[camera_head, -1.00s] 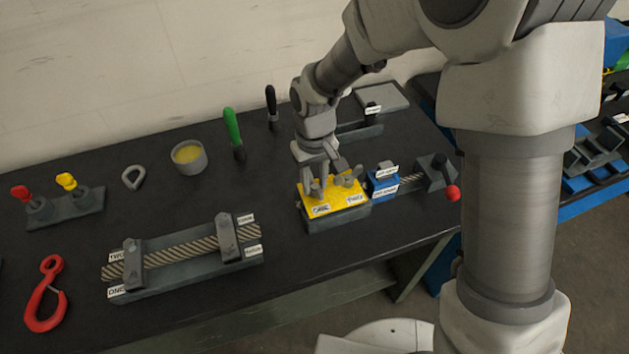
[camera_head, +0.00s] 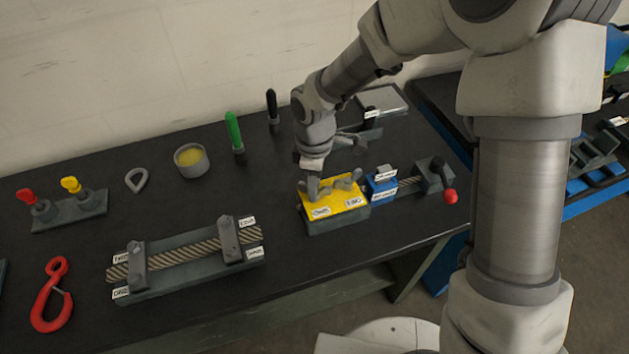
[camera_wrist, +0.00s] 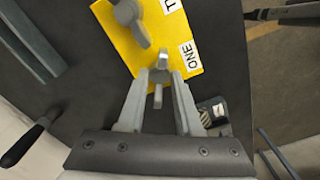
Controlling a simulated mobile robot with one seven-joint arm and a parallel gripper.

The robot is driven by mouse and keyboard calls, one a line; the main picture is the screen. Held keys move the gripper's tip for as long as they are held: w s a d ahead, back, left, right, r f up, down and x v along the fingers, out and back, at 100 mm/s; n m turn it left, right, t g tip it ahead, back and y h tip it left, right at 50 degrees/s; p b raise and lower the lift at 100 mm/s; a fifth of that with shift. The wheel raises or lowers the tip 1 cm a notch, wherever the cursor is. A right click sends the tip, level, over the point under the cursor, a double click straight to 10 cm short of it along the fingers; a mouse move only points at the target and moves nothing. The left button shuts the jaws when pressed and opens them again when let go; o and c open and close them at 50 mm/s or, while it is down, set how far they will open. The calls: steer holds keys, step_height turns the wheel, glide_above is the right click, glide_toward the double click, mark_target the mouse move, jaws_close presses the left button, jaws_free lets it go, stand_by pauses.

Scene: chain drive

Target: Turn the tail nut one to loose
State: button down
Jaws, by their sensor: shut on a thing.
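A yellow plate (camera_head: 347,206) on a dark block carries two grey wing nuts and white labels. In the wrist view, the label ONE lies near the nut between my fingers. My gripper (camera_head: 313,192) points down over the left end of the plate. In the wrist view, my gripper (camera_wrist: 162,82) is shut on this grey wing nut (camera_wrist: 158,94), with a finger on either side. The other wing nut (camera_wrist: 130,14) stands farther along the plate and is free. My gripper partly hides the held nut in the head view.
A blue vise-like block (camera_head: 382,187) and a red-knobbed lever (camera_head: 450,196) stand just right of the plate. A rope fixture (camera_head: 190,264) with two clamps lies at the front left. A cup (camera_head: 191,160) and a green-handled tool (camera_head: 234,133) stand behind.

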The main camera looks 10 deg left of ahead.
steer(key=n+p, duration=0.1)
steer(key=n, duration=0.2)
steer(key=shift+s+d+n, duration=0.1)
steer(key=shift+s+n, duration=0.05)
steer(key=shift+n, duration=0.25)
steer(key=n+p, duration=0.2)
steer(key=n, duration=0.1)
steer(key=shift+n, duration=0.3)
steer(key=n+p, duration=0.3)
steer(key=n, duration=0.2)
steer(key=shift+f+n, duration=0.15)
steer(key=shift+n, duration=0.15)
steer(key=c, duration=0.9)
jaws_free()
